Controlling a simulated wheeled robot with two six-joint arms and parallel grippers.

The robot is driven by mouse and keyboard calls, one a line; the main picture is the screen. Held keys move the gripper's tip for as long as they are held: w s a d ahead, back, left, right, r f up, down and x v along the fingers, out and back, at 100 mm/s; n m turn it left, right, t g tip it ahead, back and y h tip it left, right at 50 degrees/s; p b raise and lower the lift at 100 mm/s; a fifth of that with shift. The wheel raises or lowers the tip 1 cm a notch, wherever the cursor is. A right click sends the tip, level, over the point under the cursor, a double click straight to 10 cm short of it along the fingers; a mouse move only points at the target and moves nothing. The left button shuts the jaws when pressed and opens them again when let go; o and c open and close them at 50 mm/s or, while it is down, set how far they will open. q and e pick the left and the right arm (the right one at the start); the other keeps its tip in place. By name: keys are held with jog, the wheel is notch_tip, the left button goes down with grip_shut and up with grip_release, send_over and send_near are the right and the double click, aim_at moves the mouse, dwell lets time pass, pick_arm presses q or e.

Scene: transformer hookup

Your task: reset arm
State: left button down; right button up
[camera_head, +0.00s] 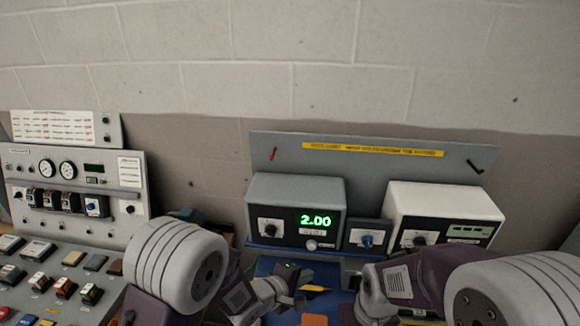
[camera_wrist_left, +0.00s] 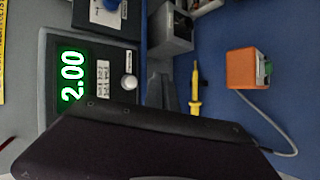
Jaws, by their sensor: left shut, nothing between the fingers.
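My left arm comes in from the left in the head view. My left gripper (camera_head: 292,299) is shut and empty, low in front of the grey meter unit (camera_head: 296,217), whose green display reads 2.00. The same unit (camera_wrist_left: 85,80) shows sideways in the left wrist view, with a dark part of my arm across the lower part of that picture. My right arm crosses the lower right of the head view; its gripper is not visible.
A white instrument box (camera_head: 440,208) stands right of the meter unit, with a small knob box (camera_head: 367,236) between. A control console (camera_head: 75,190) is at left. In the wrist view, a yellow probe (camera_wrist_left: 195,90) and an orange block (camera_wrist_left: 241,69) with a cable lie on the blue surface (camera_wrist_left: 290,110).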

pick_arm(q)
jog(key=w+a+n+t+y+b, duration=0.25)
jog(key=w+a+b, duration=0.3)
jog(key=a, duration=0.35)
jog(key=s+a+f+m+g+y+b, duration=0.1)
jog(key=s+a+f+y+b, duration=0.1)
jog(key=a, duration=0.5)
jog(key=s+a+f+m+y+b, duration=0.1)
jog(key=s+a+f+y+b, duration=0.15)
jog(key=a, duration=0.45)
jog(key=s+a+f+m+g, duration=0.1)
jog(key=s+f+m+g, duration=0.1)
jog(key=s, duration=0.3)
jog(key=s+a+f+m+g, duration=0.1)
jog(key=s+f+m+g, duration=0.1)
jog(key=s+m, duration=0.3)
jog(key=s+f+m+g+y, duration=0.1)
jog(key=s+f+m+g, duration=0.1)
jog(key=s, duration=0.4)
jog(key=shift+s+a+f+m+g+p, duration=0.35)
jog(key=shift+m+g, duration=0.5)
jog(key=shift+g, duration=0.4)
pick_arm(e)
notch_tip(320, 180, down, 10)
pick_arm(q)
jog(key=shift+s+r, duration=0.1)
pick_arm(e)
jog(key=shift+f, duration=0.1)
